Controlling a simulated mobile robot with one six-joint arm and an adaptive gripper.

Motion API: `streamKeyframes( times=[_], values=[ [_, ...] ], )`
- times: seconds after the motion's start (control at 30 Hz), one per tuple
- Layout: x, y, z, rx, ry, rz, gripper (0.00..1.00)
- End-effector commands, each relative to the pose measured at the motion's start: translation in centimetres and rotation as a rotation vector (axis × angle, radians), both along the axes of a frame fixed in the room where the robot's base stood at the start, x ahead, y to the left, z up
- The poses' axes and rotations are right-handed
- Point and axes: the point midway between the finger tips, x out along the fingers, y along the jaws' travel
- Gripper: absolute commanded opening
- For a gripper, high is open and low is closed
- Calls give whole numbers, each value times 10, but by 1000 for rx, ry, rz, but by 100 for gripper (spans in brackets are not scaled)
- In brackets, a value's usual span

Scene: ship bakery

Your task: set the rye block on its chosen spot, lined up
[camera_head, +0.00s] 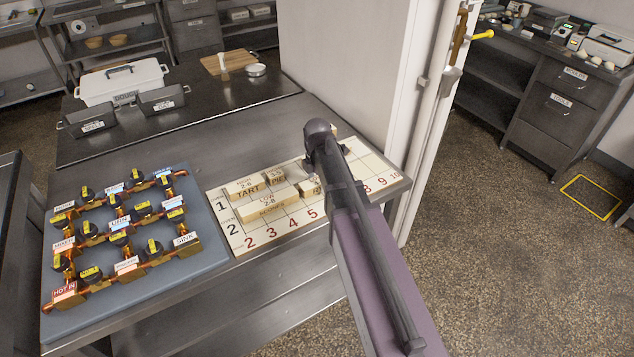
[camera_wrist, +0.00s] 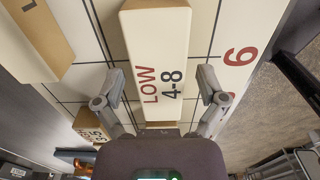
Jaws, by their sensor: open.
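In the wrist view a cream block (camera_wrist: 157,60) marked LOW 4-8 lies lengthwise between the two fingers of my gripper (camera_wrist: 160,80). The fingers are open, one on each side, with visible gaps. The block's name label is not readable there, so I cannot confirm it is the rye block. In the head view a block (camera_head: 309,188) with a mostly covered label shows beside my arm. The numbered white grid board (camera_head: 375,168) lies under the blocks; my arm hides part of it. The number 6 is to the right of the block in the wrist view.
Nearby on the board are the TART block (camera_head: 247,187), the PIE block (camera_head: 276,178) and a long LOW 2-8 block (camera_head: 268,204). A blue board (camera_head: 205,257) with pipes and valves lies to the left. A wall post (camera_head: 412,110) stands close behind the board.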

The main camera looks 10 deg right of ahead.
Motion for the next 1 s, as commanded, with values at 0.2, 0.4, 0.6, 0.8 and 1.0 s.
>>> streamKeyframes(
  times=[0.2, 0.4, 0.6, 0.8, 1.0],
  values=[
    [0, 0, 13, 0, 0, 0, 90],
    [0, 0, 30, 0, 0, 0, 90],
    [0, 0, 47, 0, 0, -1, 90],
    [0, 0, 63, 0, 0, -1, 90],
    [0, -1, 80, 0, 0, -1, 90]
  ],
)
